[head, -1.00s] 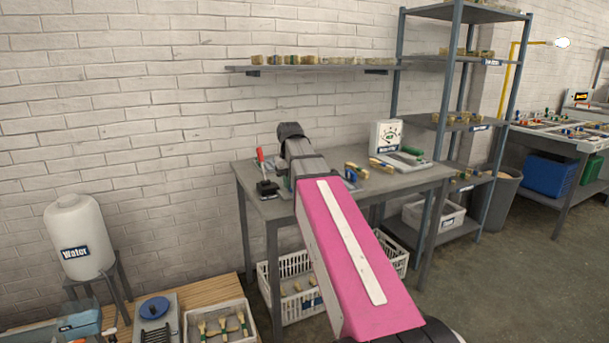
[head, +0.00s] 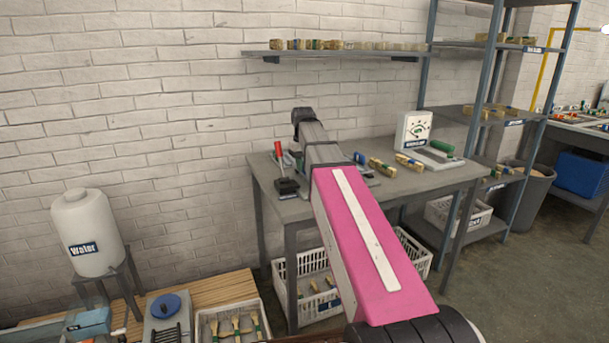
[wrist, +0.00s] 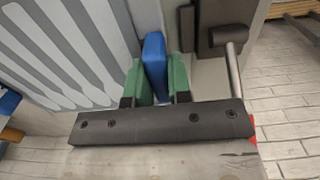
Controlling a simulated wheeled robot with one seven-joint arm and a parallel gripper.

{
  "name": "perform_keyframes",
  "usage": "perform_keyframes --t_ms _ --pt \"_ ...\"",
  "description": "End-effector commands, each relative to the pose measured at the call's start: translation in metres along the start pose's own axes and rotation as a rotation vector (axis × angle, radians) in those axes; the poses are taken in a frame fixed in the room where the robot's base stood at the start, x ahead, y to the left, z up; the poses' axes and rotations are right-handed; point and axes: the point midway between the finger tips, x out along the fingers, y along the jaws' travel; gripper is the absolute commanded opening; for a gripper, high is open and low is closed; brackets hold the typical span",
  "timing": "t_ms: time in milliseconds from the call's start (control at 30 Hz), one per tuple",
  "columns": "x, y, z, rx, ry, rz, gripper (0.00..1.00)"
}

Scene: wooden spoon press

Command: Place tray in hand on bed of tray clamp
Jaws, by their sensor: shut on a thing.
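In the wrist view, my gripper (wrist: 156,85) has green fingers shut on the blue grip (wrist: 154,55) of the tray. The tray (wrist: 106,48) looks like a grey plate with pale spoon shapes, left of the fingers. A dark clamp part with a black-knobbed lever (wrist: 230,36) is close to the right of the fingers. The clamp bed is not clearly visible.
A wall shelf (head: 340,53) runs above. White baskets (head: 305,262) are underneath. A shelf rack (head: 490,110) stands at the right.

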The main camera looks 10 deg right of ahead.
Motion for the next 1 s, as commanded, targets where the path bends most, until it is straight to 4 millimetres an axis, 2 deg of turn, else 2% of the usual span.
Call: perform_keyframes --t_ms 333,733,767,800,833,1000 --pt "0.036 0.0 0.0 0.0 0.0 0.001 0.0" --pt "0.041 0.0 0.0 0.0 0.0 0.001 0.0" --pt "0.041 0.0 0.0 0.0 0.0 0.0 0.29" --pt "0.041 0.0 0.0 0.0 0.0 0.0 0.42" --pt "0.04 0.0 0.0 0.0 0.0 0.0 0.44" --pt "0.04 0.0 0.0 0.0 0.0 0.0 0.44"
